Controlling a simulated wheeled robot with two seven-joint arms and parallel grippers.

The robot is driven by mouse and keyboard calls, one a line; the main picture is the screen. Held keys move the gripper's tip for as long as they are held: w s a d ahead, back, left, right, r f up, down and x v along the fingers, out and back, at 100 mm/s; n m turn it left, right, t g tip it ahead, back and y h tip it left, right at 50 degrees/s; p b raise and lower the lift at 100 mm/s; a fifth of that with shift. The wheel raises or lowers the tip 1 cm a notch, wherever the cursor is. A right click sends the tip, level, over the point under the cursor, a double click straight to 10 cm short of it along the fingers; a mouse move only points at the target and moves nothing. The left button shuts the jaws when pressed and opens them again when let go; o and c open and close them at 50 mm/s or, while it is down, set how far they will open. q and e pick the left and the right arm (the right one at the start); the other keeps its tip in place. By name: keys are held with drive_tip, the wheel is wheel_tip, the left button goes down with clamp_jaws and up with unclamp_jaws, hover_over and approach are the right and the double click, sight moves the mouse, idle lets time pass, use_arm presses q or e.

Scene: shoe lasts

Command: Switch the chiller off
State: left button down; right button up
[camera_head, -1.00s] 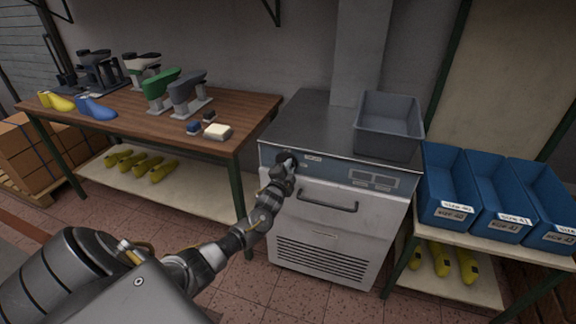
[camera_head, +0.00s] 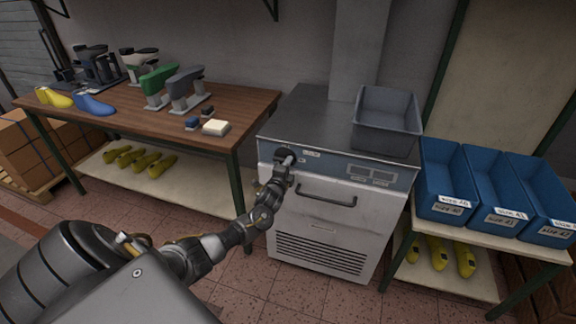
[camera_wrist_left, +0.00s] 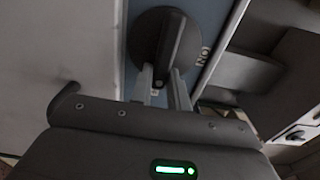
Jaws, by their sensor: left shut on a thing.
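The chiller (camera_head: 325,222) is a white cabinet with a steel top and a blue-grey front panel, right of the workbench. A dark round knob with a raised grip bar sits at the panel's left end, and the knob (camera_wrist_left: 168,48) fills the top middle of the left wrist view. A label (camera_wrist_left: 203,57) that seems to read ON is beside it. My left gripper (camera_head: 285,162) is at the knob. Its two fingers (camera_wrist_left: 162,88) are shut on the lower end of the grip bar, one on each side. My right gripper is in neither view.
A grey bin (camera_head: 387,122) stands on the chiller top, and a handle (camera_head: 327,197) crosses its front. Blue bins (camera_head: 447,190) are on the shelf at right. A wooden workbench (camera_head: 130,122) with lasts and tools is at left. The floor in front is clear.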

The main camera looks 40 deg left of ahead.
use_arm(q)
drive_tip(key=c, duration=1.3)
unclamp_jaws()
drive_tip(key=shift+c, duration=0.2)
drive_tip(key=shift+s, duration=0.1)
drive_tip(key=v, duration=1)
drive_tip(key=shift+s, duration=0.25)
drive_tip(key=shift+d, duration=0.15)
